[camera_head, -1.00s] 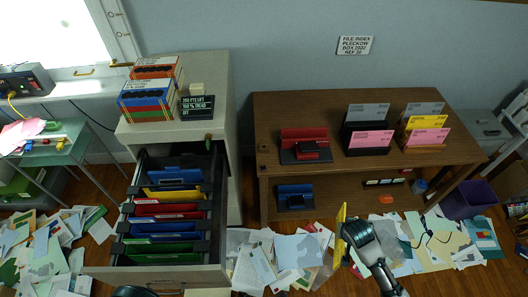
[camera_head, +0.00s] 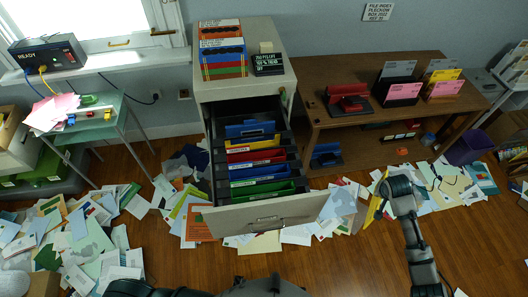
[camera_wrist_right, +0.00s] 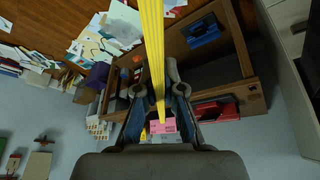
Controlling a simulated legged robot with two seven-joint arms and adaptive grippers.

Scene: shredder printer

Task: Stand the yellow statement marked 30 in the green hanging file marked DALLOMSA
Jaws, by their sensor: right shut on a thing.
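The yellow statement (camera_head: 375,207) is held by my right gripper (camera_head: 384,190) over the floor, right of the open drawer. It is seen nearly edge-on, and its mark cannot be read. In the right wrist view the yellow statement (camera_wrist_right: 152,35) runs between the two fingers of my right gripper (camera_wrist_right: 157,90), which is shut on it. The green hanging file (camera_head: 262,193) is the frontmost in the open cabinet drawer, behind its front panel; its label is too small to read. My left gripper's fingers are not in view.
The open drawer (camera_head: 270,218) also holds blue, yellow and red hanging files. A brown desk (camera_head: 330,105) with card holders stands to the right. Papers litter the floor.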

